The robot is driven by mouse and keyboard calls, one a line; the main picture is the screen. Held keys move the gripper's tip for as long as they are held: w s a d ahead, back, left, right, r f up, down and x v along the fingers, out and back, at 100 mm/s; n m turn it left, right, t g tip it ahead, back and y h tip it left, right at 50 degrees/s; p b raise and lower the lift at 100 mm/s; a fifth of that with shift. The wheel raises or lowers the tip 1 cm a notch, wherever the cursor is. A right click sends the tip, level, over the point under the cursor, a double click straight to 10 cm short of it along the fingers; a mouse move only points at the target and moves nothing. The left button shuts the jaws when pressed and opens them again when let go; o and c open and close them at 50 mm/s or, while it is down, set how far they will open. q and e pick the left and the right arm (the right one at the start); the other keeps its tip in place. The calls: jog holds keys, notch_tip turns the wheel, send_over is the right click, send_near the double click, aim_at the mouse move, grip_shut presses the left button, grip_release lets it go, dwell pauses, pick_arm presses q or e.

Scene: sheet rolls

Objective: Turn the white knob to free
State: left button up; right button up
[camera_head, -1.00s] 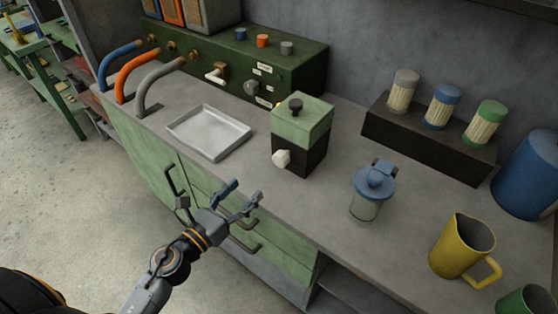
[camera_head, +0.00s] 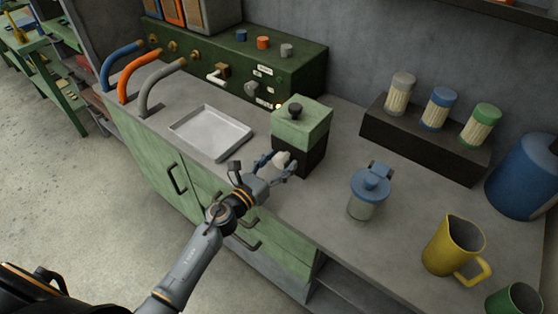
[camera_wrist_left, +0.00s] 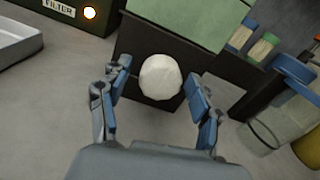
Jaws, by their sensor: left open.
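The white knob (camera_head: 281,159) is on the lower front of a small green-and-black box (camera_head: 302,125). In the left wrist view the knob (camera_wrist_left: 160,77) is round and sits between the fingers, with a gap on each side. My left gripper (camera_head: 277,165) is open around the knob at the box's black front face, and it also shows in the left wrist view (camera_wrist_left: 157,95). The fingers hide part of the knob in the head view. I see no pointer or marking on the knob. My right gripper is out of view.
A metal tray (camera_head: 211,132) lies left of the box. A blue-lidded jar (camera_head: 369,190) and a yellow jug (camera_head: 453,246) stand to the right. A green panel (camera_head: 240,62) with a lit lamp, labelled FILTER in the left wrist view, stands behind.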

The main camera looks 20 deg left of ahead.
pick_arm(q)
jog(key=shift+w, duration=0.1)
jog(key=c, duration=1.2)
jog(key=shift+o, duration=0.2)
